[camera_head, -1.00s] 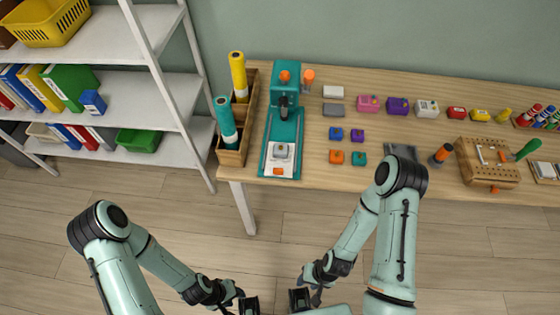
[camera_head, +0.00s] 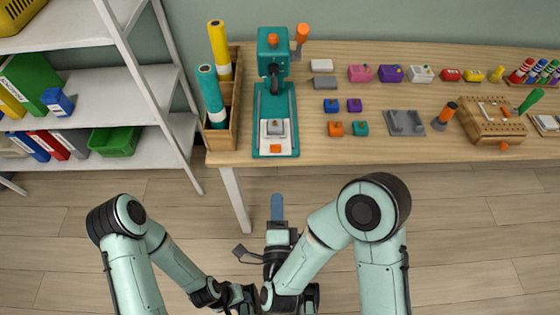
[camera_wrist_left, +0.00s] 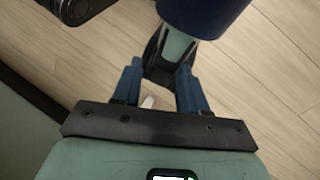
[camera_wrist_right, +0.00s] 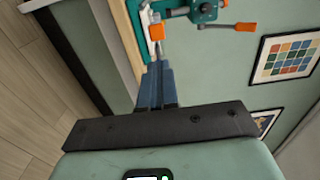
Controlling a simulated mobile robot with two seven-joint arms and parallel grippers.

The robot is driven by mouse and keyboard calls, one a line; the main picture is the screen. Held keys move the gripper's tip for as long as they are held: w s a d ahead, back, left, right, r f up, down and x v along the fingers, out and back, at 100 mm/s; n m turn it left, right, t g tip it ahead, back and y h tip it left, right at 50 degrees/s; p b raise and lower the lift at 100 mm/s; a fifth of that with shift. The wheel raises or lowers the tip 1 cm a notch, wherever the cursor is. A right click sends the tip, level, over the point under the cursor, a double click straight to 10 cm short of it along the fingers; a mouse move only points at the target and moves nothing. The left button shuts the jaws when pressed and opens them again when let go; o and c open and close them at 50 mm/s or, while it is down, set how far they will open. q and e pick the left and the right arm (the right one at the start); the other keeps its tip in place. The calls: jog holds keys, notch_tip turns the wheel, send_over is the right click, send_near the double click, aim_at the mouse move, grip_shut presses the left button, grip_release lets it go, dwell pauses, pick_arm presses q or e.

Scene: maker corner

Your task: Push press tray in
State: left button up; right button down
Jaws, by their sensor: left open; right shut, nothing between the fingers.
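The teal press (camera_head: 273,70) stands near the left end of the wooden table. Its white tray (camera_head: 264,151) sticks out toward the front edge on the teal base, carrying a grey block (camera_head: 275,128) and an orange tab (camera_head: 276,149). My right gripper (camera_head: 277,200) is shut and empty, in front of the table and pointing at the tray, apart from it. In the right wrist view its fingers (camera_wrist_right: 157,72) point toward the orange tab (camera_wrist_right: 158,31). My left gripper (camera_wrist_left: 155,80) is open and empty, low in front of the robot; its fingers are hard to see in the head view.
A wooden bin (camera_head: 222,135) with yellow and teal rolls stands left of the press. Small coloured blocks, a grey plate (camera_head: 404,122) and a pegboard (camera_head: 492,120) lie further right. A white shelf (camera_head: 155,90) stands left.

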jog(key=w+b, duration=0.3)
jog(key=p, duration=0.1)
send_near(276, 131)
jog(key=shift+s, duration=0.55)
jog(key=shift+w, duration=0.75)
pick_arm(q)
jog(key=shift+w+a+f+t, duration=0.15)
jog(key=shift+w+f, duration=0.25)
jog(key=shift+f, duration=0.1)
jog(key=shift+w+a+f+t, duration=0.1)
jog(key=shift+w+f+t, duration=0.05)
jog(key=shift+w+f, duration=0.3)
jog(key=shift+f, duration=0.1)
pick_arm(e)
jog(key=w+b, duration=0.2)
jog(key=w, duration=0.5)
jog(key=shift+w+f, duration=0.1)
jog(key=shift+w, duration=0.3)
jog(key=shift+w+b, duration=0.3)
jog(key=shift+w, duration=0.1)
pick_arm(q)
jog(key=shift+t+y, duration=0.4)
jog(key=shift+t, duration=0.3)
jog(key=w+f, duration=0.1)
jog(key=w+a+f, duration=0.1)
jog(key=w, duration=0.1)
jog(key=w+a+f, duration=0.1)
jog(key=shift+w+f, duration=0.15)
jog(key=shift+a+f, duration=0.1)
